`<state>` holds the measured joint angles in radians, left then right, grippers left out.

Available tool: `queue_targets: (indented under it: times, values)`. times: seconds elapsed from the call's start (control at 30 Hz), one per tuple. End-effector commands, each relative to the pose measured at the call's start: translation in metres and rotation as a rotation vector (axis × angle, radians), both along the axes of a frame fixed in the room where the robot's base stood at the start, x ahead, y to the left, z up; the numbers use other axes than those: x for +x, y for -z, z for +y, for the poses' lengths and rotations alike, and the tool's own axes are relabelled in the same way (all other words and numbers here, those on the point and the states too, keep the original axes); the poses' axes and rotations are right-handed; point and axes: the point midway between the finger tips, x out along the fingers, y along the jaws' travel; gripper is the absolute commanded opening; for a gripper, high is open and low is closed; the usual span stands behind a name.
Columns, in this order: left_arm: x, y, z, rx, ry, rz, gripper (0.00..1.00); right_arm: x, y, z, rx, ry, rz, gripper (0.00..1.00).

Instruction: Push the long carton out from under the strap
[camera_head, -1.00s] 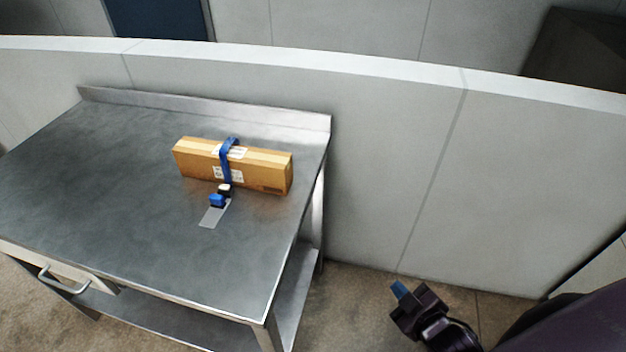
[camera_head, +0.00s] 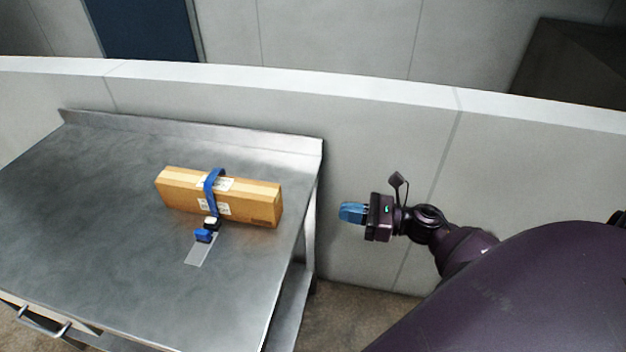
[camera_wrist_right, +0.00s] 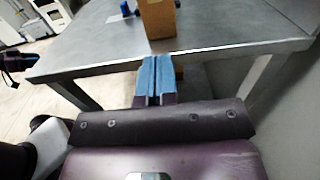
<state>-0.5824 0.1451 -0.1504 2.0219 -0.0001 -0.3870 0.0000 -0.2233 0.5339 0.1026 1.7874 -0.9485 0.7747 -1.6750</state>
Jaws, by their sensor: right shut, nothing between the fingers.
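The long carton (camera_head: 240,200) is a brown box lying on the steel table, its right end near the table's right edge. A blue strap (camera_head: 211,186) passes over its middle, with a blue and black buckle (camera_head: 204,234) at its front side on a grey plate (camera_head: 200,252). My right gripper (camera_head: 343,212) is shut and empty, to the right of the table and apart from the carton's right end. In the right wrist view its blue fingers (camera_wrist_right: 156,80) are together, pointing toward the carton's end (camera_wrist_right: 158,20). My left gripper does not show in the head view.
The steel table (camera_head: 90,220) has a raised back edge (camera_head: 200,136) and a drawer handle at the front left. A pale partition wall (camera_head: 390,150) runs behind it. The tabletop left of the carton is clear.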

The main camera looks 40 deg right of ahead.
Motion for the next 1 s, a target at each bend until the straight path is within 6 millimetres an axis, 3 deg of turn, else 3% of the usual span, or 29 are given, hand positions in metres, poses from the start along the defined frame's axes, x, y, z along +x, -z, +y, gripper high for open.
queue_targets:
  times: [0.7,1.0]
  values:
    - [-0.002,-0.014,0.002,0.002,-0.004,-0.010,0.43,0.085,-0.003,0.076,0.007,0.001,0.000,0.00]
    - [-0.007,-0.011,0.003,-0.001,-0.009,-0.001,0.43,0.100,-0.001,0.090,0.007,0.002,0.002,0.00]
